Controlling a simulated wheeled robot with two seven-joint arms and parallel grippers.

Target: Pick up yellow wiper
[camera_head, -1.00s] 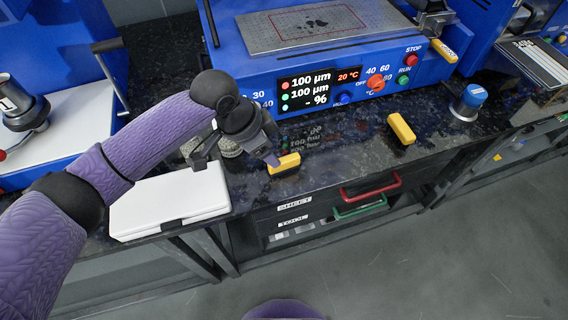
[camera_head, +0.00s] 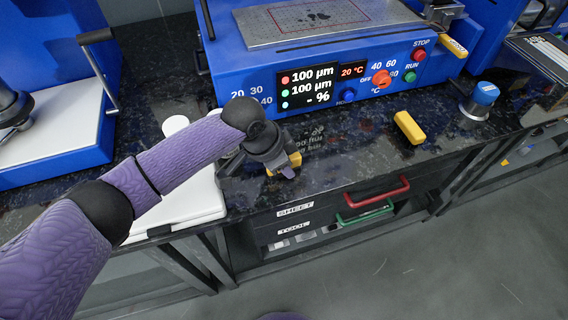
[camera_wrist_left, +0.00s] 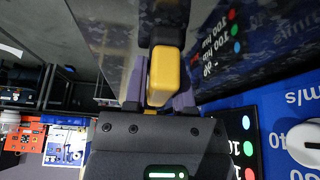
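A yellow wiper (camera_head: 296,159) lies on the dark counter, partly hidden behind my left gripper (camera_head: 284,170) in the head view. In the left wrist view the same yellow block (camera_wrist_left: 164,72), with a dark end, sits between the two purple fingers of my left gripper (camera_wrist_left: 160,92). The fingers lie close along both its sides; whether they press on it I cannot tell. A second yellow block (camera_head: 408,127) lies apart on the counter to the right. My right gripper is not in view.
A white flat case (camera_head: 185,208) lies left of my gripper, partly under my arm. A blue machine with a display (camera_head: 307,87) stands behind. A blue-topped knob (camera_head: 485,94) stands at the right. Red (camera_head: 376,192) and green (camera_head: 364,215) drawer handles are below the counter edge.

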